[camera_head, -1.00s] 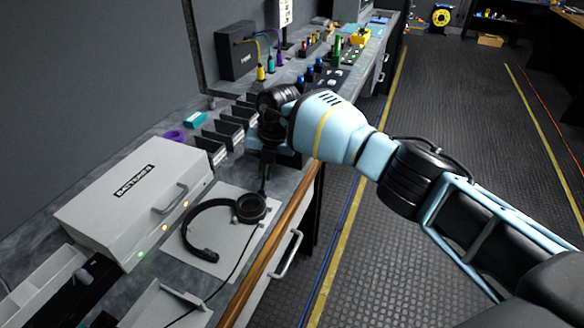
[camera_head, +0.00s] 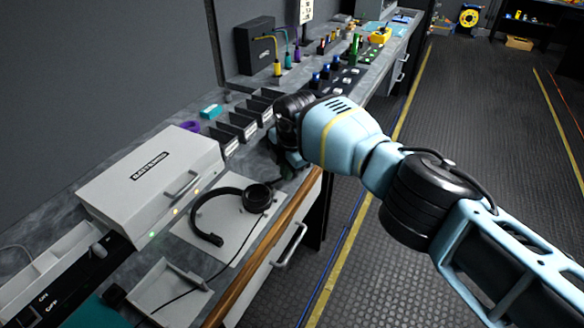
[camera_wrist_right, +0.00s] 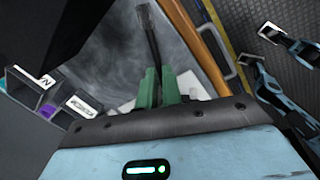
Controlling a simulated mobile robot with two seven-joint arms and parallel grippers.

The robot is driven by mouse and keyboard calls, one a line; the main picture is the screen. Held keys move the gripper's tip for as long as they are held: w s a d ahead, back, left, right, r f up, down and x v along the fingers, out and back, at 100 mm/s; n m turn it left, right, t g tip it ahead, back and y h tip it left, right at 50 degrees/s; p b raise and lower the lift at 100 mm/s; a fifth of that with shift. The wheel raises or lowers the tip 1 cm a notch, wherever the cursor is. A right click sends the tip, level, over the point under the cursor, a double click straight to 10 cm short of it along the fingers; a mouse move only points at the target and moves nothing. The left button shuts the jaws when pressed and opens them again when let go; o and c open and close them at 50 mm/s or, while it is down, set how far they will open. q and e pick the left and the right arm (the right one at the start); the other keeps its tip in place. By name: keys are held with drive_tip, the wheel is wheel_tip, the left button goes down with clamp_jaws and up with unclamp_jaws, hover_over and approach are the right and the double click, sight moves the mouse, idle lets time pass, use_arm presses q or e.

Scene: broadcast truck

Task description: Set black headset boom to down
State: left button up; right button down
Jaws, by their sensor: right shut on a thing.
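The black headset (camera_head: 222,218) lies on a pale mat (camera_head: 190,212) on the counter, its round ear cup (camera_head: 257,197) toward the far right. My right gripper (camera_head: 288,168) is low over the counter just beyond the ear cup. In the right wrist view its green fingers (camera_wrist_right: 160,84) are shut on the thin black boom (camera_wrist_right: 151,42), whose thicker end sticks out past the fingertips. The boom's joint with the ear cup is hidden in the wrist view, and my gripper hides most of the boom in the head view.
A white batteries case (camera_head: 150,180) stands left of the mat. Several dark bins (camera_head: 235,128) stand close beside my right gripper. A wooden edge (camera_head: 262,250) borders the counter. A pale tray (camera_head: 172,288) sits nearer. The floor at right is clear.

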use_arm(q)
drive_tip(key=shift+d+r, duration=0.1)
drive_tip(key=shift+r, duration=0.1)
use_arm(e)
drive_tip(key=shift+s+m, duration=0.2)
drive_tip(key=shift+m, duration=0.2)
drive_tip(key=c, duration=1.5)
unclamp_jaws()
drive_tip(key=shift+c, duration=0.2)
use_arm(q)
drive_tip(key=shift+w, duration=0.1)
drive_tip(key=shift+t, duration=0.4)
drive_tip(key=w+r+p, duration=0.2)
drive_tip(key=r+p, duration=0.1)
drive_tip(key=shift+w+r, duration=0.25)
drive_tip(key=shift+r, duration=0.05)
use_arm(e)
wheel_tip(320, 180, up, 8)
drive_tip(key=s, duration=0.1)
drive_tip(key=shift+s+d+f, duration=0.15)
drive_tip(key=shift+d, duration=0.2)
use_arm(q)
drive_tip(key=shift+a, duration=0.2)
